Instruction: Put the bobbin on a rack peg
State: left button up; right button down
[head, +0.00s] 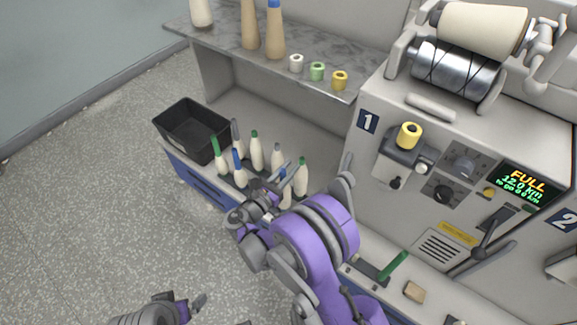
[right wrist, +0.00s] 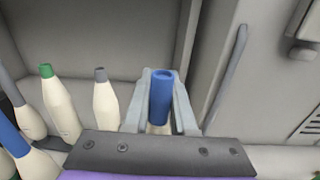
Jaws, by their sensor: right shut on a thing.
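My right gripper (head: 286,178) is over the right end of a group of cream bobbins. In the right wrist view its two fingers (right wrist: 160,105) are shut around the blue top of a bobbin (right wrist: 161,95). The lower part of that bobbin is hidden by the gripper body. Other upright bobbins with green, grey and blue tops, such as a green-topped one (head: 256,150) and a grey-topped one (right wrist: 105,100), stand to the left. No bare rack peg can be made out for sure. My left gripper (head: 198,301) is at the bottom edge, its jaws unclear.
A black bin (head: 193,130) stands left of the bobbins. The shelf (head: 335,75) above carries taller bobbins and small white, green and yellow spools. The machine (head: 440,150) with its panel is at the right. A green tube (head: 393,265) and a tan block (head: 414,292) are on the ledge.

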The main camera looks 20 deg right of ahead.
jog(key=shift+f+b, duration=0.9)
jog(key=shift+f, duration=0.85)
jog(key=shift+f+b, duration=0.65)
jog(key=shift+b, duration=0.05)
jog(key=c, duration=1)
grip_release()
jog(key=v, duration=1.1)
jog(key=shift+a, duration=0.1)
